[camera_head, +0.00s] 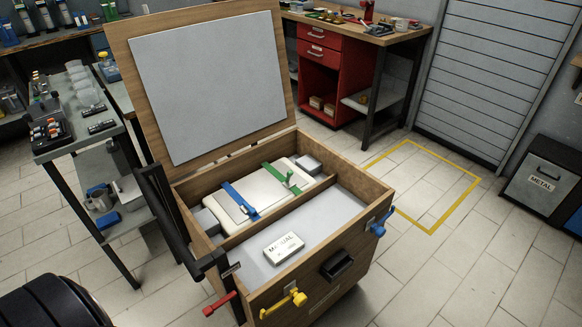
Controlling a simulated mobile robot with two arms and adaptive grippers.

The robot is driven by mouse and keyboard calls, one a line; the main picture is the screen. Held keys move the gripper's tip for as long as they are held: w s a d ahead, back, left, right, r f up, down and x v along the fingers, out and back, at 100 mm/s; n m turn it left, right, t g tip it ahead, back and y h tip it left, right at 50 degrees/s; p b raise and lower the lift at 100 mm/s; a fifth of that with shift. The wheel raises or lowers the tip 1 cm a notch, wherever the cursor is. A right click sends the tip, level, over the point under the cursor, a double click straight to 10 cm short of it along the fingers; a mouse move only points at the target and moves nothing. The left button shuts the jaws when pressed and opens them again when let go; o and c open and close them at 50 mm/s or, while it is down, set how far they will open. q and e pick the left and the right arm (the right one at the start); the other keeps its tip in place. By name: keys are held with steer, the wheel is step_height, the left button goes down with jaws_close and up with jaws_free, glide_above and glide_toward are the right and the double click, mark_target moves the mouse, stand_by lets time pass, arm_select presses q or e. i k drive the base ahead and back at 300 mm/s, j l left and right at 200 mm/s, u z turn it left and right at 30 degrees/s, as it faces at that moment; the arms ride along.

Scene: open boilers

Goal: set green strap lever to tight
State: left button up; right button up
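An open wooden crate (365,180) stands in the middle of the view, its lid (288,60) raised at the back. In its rear compartment lies a cream-coloured case (265,195). A green strap (274,174) crosses the right part of the case. A small lever or buckle (290,181) sits on the green strap and looks raised, but is too small to tell its setting. A blue strap (234,193) with its own buckle (246,209) crosses the left part. Neither gripper is in view.
A white manual box (283,248) lies in the front compartment. The crate's outside carries a red handle (219,304), a yellow handle (290,302) and a blue latch (382,222). A black bar (172,213) stands at its left. Floor on the right is open, with a yellow outline (455,208).

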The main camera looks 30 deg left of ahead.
mark_target(290, 173)
steer(key=j+z, duration=0.15)
steer(key=j, duration=0.6)
steer(key=j+z, duration=0.1)
steer(key=j, duration=0.65)
steer(key=j+z, duration=0.15)
steer(key=j, duration=0.6)
steer(key=j+z, duration=0.1)
steer(key=j, duration=0.65)
steer(key=k+j+z, duration=0.15)
steer(key=j, duration=0.6)
